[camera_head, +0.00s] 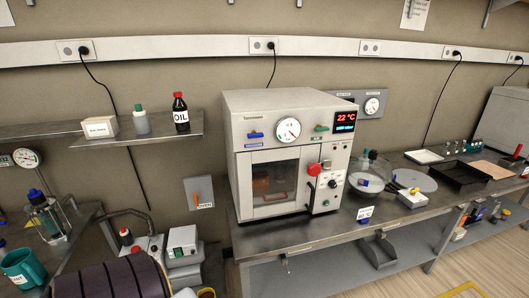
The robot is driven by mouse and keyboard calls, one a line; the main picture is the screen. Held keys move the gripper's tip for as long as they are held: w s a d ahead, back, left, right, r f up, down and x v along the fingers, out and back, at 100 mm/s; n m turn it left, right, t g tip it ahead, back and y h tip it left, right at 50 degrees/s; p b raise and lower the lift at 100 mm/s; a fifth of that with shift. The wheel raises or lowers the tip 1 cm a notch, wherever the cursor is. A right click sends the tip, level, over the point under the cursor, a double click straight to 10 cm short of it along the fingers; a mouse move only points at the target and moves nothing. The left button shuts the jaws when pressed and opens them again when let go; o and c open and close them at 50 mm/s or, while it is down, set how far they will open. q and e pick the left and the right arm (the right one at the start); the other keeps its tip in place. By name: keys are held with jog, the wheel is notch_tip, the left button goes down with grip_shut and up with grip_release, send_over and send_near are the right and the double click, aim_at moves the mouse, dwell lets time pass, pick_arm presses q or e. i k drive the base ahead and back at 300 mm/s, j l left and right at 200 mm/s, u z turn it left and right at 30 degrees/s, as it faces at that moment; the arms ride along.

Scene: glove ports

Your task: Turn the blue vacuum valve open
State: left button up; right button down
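The blue vacuum valve (255,135) is a small blue handle on the upper left front of a light grey vacuum oven (237,180). The handle lies roughly horizontal. A round dial gauge (288,129) sits to its right, and a green handle (321,128) sits beyond the gauge. The small print by the valve is too small to read. The oven door below is shut, with a dark window. Neither of my grippers is in view.
The oven stands on a grey metal bench (395,222). A glass desiccator (370,172) and a black tray (460,175) are to its right. A wall shelf (150,133) with an oil bottle (181,112) is to its left. A dark ribbed cylinder (112,280) is at lower left.

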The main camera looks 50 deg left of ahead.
aim_at(253, 134)
jog(key=u, duration=1.4)
